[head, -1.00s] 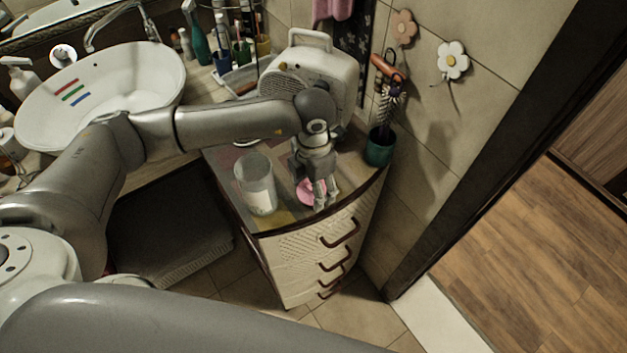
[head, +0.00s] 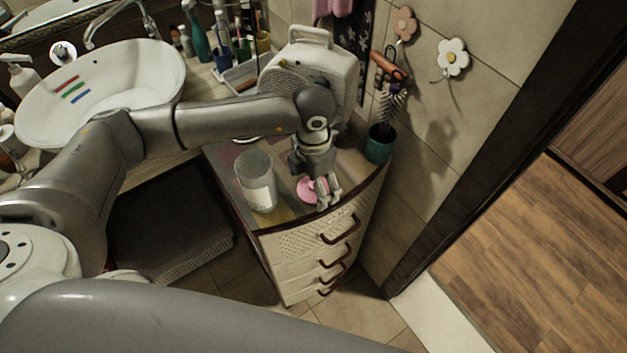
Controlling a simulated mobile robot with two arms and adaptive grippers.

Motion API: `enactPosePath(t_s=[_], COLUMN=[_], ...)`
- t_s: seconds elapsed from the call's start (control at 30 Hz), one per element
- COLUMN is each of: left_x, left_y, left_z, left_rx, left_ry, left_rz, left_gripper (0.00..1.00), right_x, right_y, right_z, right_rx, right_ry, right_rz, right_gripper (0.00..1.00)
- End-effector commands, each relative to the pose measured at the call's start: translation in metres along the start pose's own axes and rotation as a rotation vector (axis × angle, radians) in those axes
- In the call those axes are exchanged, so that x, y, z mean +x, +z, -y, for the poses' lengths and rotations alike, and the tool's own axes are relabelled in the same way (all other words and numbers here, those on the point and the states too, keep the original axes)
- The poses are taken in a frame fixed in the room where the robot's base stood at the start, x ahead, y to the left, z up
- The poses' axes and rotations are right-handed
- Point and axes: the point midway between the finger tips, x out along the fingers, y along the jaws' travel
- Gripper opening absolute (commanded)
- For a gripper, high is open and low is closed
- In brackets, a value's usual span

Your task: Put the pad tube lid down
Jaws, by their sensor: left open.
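The pink pad tube lid (head: 306,190) lies on the top of the corner cabinet, near its front edge. My left gripper (head: 328,201) is open and points down at the lid's right side, hiding part of it. I cannot tell whether the fingers touch the lid. The clear pad tube (head: 256,182) with a pale label stands upright to the left of the lid, apart from it. My right gripper does not show.
A cream heater-like appliance (head: 322,65) stands behind my left arm. A green cup (head: 379,145) with a brush is at the cabinet's back right. The white basin (head: 100,95) is at the left. Drawers with dark handles (head: 341,231) are below the cabinet top.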

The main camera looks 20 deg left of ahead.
Motion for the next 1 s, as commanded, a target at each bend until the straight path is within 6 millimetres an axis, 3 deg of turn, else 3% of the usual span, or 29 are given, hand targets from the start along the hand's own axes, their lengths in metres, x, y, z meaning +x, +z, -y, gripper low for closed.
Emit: enactPosePath(t_s=[0.5, 0.7, 1.0], left_x=[-0.1, -0.118, -0.12], left_y=[0.001, 0.0, 0.0], left_z=[0.0, 0.0, 0.0], left_rx=[0.001, 0.001, 0.001], left_ry=[0.002, 0.0, 0.0], left_rz=[0.005, 0.001, 0.001], left_gripper=[0.87, 0.87, 0.87], right_x=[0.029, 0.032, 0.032], right_y=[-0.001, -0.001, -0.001], right_z=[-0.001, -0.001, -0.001], right_rx=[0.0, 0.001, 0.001], right_ry=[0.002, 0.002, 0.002], right_rz=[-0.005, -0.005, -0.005], right_gripper=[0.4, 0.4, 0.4])
